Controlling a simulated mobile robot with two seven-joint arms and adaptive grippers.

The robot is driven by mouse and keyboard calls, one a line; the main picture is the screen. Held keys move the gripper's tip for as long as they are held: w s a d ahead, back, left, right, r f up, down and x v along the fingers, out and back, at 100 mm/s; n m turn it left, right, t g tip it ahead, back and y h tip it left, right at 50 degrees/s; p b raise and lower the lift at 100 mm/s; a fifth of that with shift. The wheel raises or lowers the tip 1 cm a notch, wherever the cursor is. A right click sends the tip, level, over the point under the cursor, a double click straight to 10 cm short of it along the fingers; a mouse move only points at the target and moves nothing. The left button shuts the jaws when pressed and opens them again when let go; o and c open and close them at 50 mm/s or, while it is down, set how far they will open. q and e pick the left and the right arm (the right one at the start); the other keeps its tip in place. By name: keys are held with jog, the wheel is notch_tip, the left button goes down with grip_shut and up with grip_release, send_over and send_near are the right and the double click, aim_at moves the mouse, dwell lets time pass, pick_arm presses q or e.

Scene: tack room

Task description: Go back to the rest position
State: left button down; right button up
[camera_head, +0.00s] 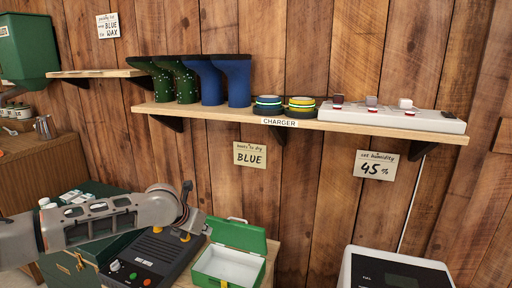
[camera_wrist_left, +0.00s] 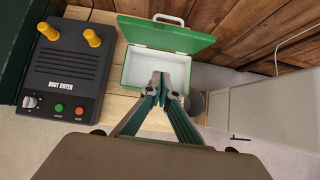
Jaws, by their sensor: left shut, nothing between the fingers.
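My left arm comes in from the left in the head view, and my left gripper (camera_head: 188,205) hangs above the table near the boot dryer and the green box. In the left wrist view my left gripper (camera_wrist_left: 160,84) is shut, its fingertips together with nothing between them, over the front of the open green box. My right gripper is in neither view.
The boot dryer (camera_wrist_left: 65,68) and the open, empty green box (camera_wrist_left: 157,67) stand side by side on the table. A wall shelf (camera_head: 225,110) holds green boots, blue boots, round tins and a white charger (camera_head: 390,119). A white appliance (camera_head: 395,270) stands at lower right.

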pick_arm(q)
jog(key=s+d+f+n+h+p, duration=0.35)
jog(key=s+d+n, duration=0.35)
jog(key=s+d, duration=0.4)
jog(key=s+d+f+n+h+p, duration=0.25)
jog(key=s+d+f+n, duration=0.25)
jog(key=s+d+n, duration=0.6)
jog(key=s+a+f+n+t+y+p, duration=0.1)
jog(key=s+a+f+n+y+p, duration=0.1)
jog(key=s+a+n, duration=0.7)
jog(key=s+a+f+n+t+y+p, duration=0.2)
jog(key=s+a+n, duration=0.7)
jog(key=s+a, duration=0.8)
notch_tip(320, 180, down, 3)
jog(key=shift+s+a+f+y+p, duration=0.2)
jog(key=shift+y+p, duration=0.45)
jog(key=shift+y, duration=0.55)
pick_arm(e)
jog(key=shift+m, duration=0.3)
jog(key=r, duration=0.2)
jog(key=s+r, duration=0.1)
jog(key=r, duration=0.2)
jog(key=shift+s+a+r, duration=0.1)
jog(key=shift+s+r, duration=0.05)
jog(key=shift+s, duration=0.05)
